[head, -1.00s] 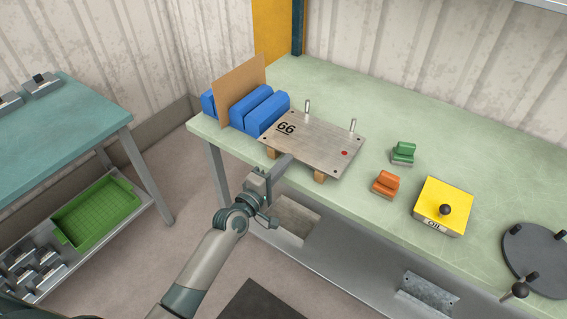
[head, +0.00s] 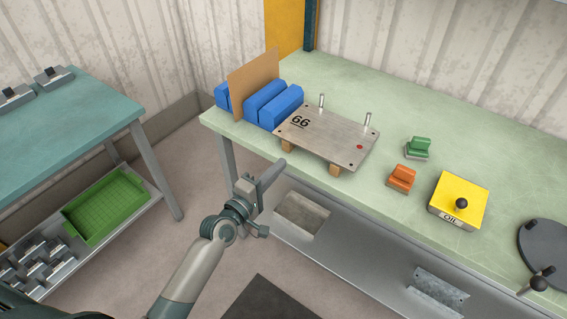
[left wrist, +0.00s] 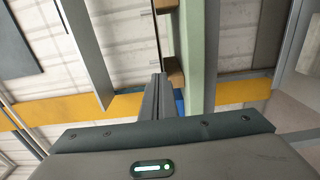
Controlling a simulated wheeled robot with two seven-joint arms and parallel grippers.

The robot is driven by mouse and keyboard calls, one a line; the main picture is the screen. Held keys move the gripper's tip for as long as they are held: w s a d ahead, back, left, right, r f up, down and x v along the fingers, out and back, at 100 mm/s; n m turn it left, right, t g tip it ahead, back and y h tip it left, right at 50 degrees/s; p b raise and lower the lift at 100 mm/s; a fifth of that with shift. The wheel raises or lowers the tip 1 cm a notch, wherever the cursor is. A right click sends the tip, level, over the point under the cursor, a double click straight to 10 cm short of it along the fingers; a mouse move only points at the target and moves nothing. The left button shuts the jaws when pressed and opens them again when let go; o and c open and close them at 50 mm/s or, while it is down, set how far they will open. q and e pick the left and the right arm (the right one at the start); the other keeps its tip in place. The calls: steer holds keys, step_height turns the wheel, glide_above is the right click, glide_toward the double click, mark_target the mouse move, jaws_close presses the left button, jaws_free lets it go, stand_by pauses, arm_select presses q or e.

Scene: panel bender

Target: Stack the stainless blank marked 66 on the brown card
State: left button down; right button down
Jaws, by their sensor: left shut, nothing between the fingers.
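The stainless blank marked 66 (head: 328,140) lies flat, raised on wooden blocks (head: 287,145) on the green bench. Two upright metal pins (head: 367,122) stand at its far side, and it has a red dot near its right end. The brown card (head: 253,82) stands upright and slightly tilted between blue blocks (head: 273,104), just left of the blank. My left gripper (head: 282,166) is shut and empty, in front of the bench edge and apart from the blank. Its shut fingers also show in the left wrist view (left wrist: 155,97). My right gripper is not in view.
On the bench to the right are a green block (head: 418,148), an orange block (head: 401,179), a yellow OIL box (head: 459,198) with a black knob, and a dark disc (head: 546,248). A teal table (head: 65,135) stands left, with a green tray (head: 107,207) below. Floor between is clear.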

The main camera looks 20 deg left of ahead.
arm_select(q)
steer(key=b+v, duration=0.1)
steer(key=v, duration=0.4)
steer(key=shift+s+a, duration=0.1)
steer(key=shift+s, duration=0.1)
stand_by(0.3)
steer(key=s+a+f+m+g+y, duration=0.15)
steer(key=s+f, duration=0.25)
steer(key=f, duration=0.9)
steer(key=s+a+f+m+g+y+b, duration=0.1)
steer(key=s+f+m+g, duration=0.25)
steer(key=f, duration=0.95)
steer(key=s+a+f+m+g+y, duration=0.15)
steer(key=s+f, duration=0.35)
steer(key=f, duration=0.9)
steer(key=s+f+m+g+b, duration=0.1)
steer(key=s+f+m+g, duration=0.35)
steer(key=s+f, duration=1)
steer(key=s+a+f+m+g+y, duration=0.1)
steer(key=s+f+m+g, duration=0.1)
steer(key=s, duration=1)
steer(key=s+f+m+g, duration=0.3)
steer(key=s+f, duration=0.3)
steer(key=s, duration=0.6)
steer(key=shift+s+a+f+m+y+b, duration=0.25)
steer(key=shift+a+f+m+y+b, duration=0.1)
steer(key=shift+a+f+m+y, duration=0.05)
